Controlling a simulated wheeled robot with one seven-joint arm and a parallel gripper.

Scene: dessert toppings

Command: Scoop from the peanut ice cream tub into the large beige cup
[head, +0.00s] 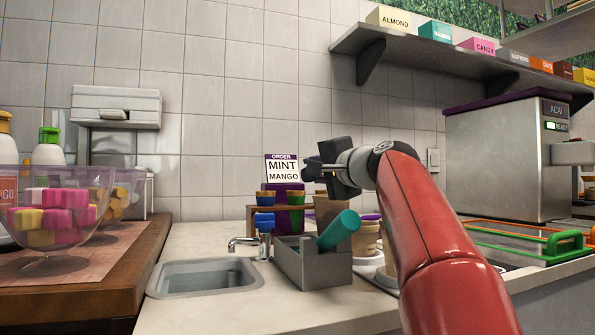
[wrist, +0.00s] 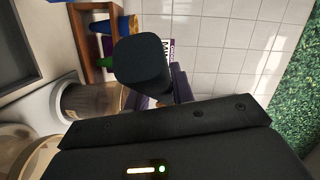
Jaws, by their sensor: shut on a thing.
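My gripper (head: 314,172) is raised above the counter, pointing left, at the end of my red arm. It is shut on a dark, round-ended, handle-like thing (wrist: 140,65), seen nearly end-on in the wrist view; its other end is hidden. A teal handle (head: 340,230) leans out of a grey box (head: 313,268) below my gripper. A tall beige-brown cup (head: 327,207) and a tan cup (head: 366,237) stand behind the box, partly hidden; I cannot tell which is the large beige cup. I cannot make out a peanut ice cream tub.
A sink (head: 205,277) with a tap (head: 245,243) lies left of the box. A rack (head: 252,222) with coloured cups and an order card (head: 284,169) reading MINT, MANGO stand behind. A bowl of cubes (head: 52,215) is far left. An acai machine (head: 500,160) stands right.

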